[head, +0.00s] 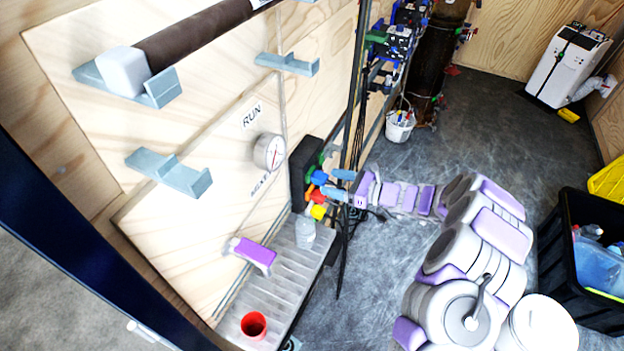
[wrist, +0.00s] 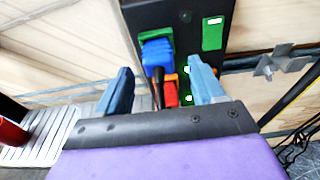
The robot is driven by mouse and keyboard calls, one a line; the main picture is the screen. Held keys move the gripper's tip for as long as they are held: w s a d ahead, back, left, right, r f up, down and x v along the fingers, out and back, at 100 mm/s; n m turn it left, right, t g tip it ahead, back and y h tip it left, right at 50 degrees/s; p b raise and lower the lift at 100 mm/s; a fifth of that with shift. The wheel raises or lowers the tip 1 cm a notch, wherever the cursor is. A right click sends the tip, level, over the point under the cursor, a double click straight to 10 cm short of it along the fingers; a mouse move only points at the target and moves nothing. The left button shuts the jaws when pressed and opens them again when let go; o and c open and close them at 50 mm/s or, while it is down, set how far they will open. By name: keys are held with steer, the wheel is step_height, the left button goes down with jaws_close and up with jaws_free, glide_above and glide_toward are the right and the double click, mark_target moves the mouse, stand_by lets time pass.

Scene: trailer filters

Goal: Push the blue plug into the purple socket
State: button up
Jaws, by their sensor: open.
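A blue plug (head: 319,177) is at the black box (head: 299,168) on the wooden wall. In the wrist view the blue plug (wrist: 156,53) sits at a green-framed opening, with a dark cable below it. My gripper (head: 335,184) is open in front of the box. In the wrist view my gripper (wrist: 159,70) has one finger to each side of the blue plug, and no grip on it shows. I cannot make out a purple socket in either view. The lower part of the box is partly hidden by my gripper.
Red (head: 316,195) and yellow (head: 318,212) plugs sit close below the blue one. A grey ribbed shelf (head: 283,284) below holds a clear cup (head: 305,232) and a red cup (head: 254,324). Dark vertical cables hang near my gripper. A white bucket (head: 399,126) stands farther back.

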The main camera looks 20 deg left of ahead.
mark_target(327, 179)
steer(key=shift+d+r, duration=0.2)
steer(key=shift+d, duration=0.25)
steer(key=shift+a+b, duration=0.4)
steer(key=shift+b, duration=0.35)
steer(key=a, duration=0.5)
steer(key=shift+w+f, duration=0.1)
steer(key=shift+f, duration=0.3)
steer(key=d, duration=0.3)
steer(key=shift+r, duration=0.4)
steer(key=c, duration=0.6)
steer(key=shift+c, duration=0.7)
steer(key=shift+a+f, duration=0.1)
steer(key=shift+a, duration=0.45)
steer(key=c, duration=0.4)
